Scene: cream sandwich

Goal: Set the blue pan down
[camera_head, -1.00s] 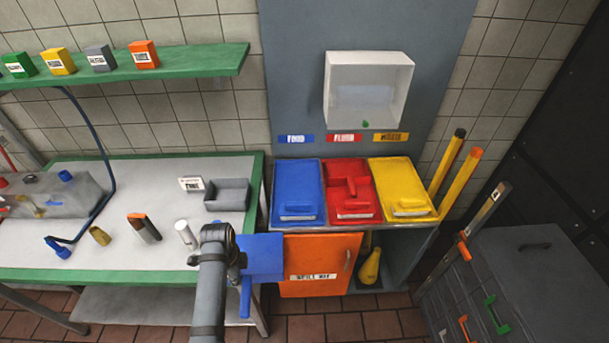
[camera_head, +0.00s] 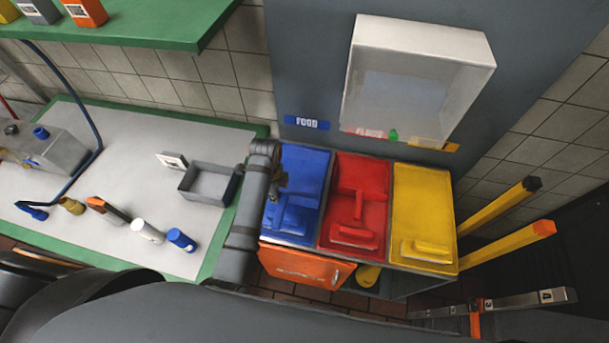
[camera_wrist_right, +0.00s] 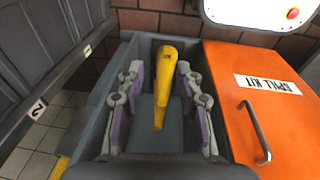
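A blue flat shape with a raised stem, likely the blue pan (camera_head: 288,203), shows against the blue tray (camera_head: 309,163) on the cabinet top. Blue on blue makes its edges hard to separate, so I cannot tell whether it rests in the tray or is just above it. My left gripper (camera_head: 278,186) is at its left side. Its fingers are small and partly hidden, so its grip is unclear. My right gripper (camera_wrist_right: 160,100) is open in the right wrist view, its fingers either side of a yellow tapered object (camera_wrist_right: 164,78) in the cabinet's lower bay. I cannot tell whether they touch it.
A red tray (camera_head: 377,165) and a yellow tray (camera_head: 420,205) stand right of the blue one. The orange spill-kit door (camera_wrist_right: 225,85) is beside the lower bay. A grey bin (camera_head: 205,183) and several small tools lie on the left table. Yellow posts (camera_head: 500,207) stand at right.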

